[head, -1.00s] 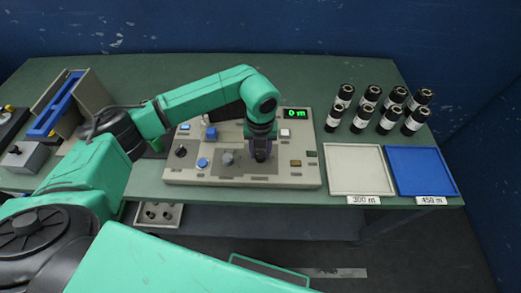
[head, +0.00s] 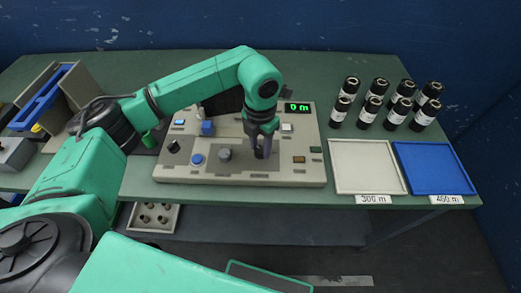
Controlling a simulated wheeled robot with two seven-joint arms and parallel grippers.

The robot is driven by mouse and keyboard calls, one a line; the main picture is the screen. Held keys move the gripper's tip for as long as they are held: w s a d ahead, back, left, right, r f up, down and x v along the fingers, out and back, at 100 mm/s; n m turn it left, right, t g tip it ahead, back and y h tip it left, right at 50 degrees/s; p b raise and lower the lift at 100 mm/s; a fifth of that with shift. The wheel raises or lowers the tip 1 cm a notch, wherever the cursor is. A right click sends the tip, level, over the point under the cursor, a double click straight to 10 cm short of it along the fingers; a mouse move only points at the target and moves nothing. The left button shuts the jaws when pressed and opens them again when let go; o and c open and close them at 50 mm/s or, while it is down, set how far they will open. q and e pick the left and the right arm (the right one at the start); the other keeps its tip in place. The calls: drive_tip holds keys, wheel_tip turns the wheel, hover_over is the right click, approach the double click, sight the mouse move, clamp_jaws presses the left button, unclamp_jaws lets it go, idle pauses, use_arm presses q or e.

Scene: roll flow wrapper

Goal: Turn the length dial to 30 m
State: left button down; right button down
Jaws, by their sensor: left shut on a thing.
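The control panel (head: 190,171) is a beige-grey box on the green table. Its green display (head: 297,107) reads 0 m. My left gripper (head: 262,154) points down at the right-middle of the panel, shut on what appears to be the length dial. The fingers hide the dial, so its pointer and marks cannot be read. A grey knob (head: 224,153) stands just left of the gripper. A black knob (head: 173,146) and a round blue button (head: 197,160) are further left. My right gripper is not in view.
Several black rolls with white labels (head: 371,109) stand at the back right. In front are a white tray (head: 365,190) marked 300 m and a blue tray (head: 434,188) marked 450 m. A blue-and-beige holder (head: 45,95) stands at the left. Bare table lies behind the panel.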

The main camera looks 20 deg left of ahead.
use_arm(q)
drive_tip(key=m+b, duration=0.3)
drive_tip(key=m, duration=0.1)
drive_tip(key=shift+f+m, duration=0.1)
drive_tip(key=shift+m, duration=0.2)
drive_tip(key=shift+m+b, duration=0.95)
drive_tip(key=shift+m, duration=0.75)
drive_tip(key=shift+r, duration=0.25)
drive_tip(key=shift+c, duration=2.3)
unclamp_jaws()
drive_tip(key=shift+f, duration=0.1)
wheel_tip(320, 180, up, 9)
wheel_tip(320, 180, up, 6)
hover_over(260, 149)
drive_tip(key=shift+f+p, duration=0.2)
drive_tip(key=shift+p, duration=0.1)
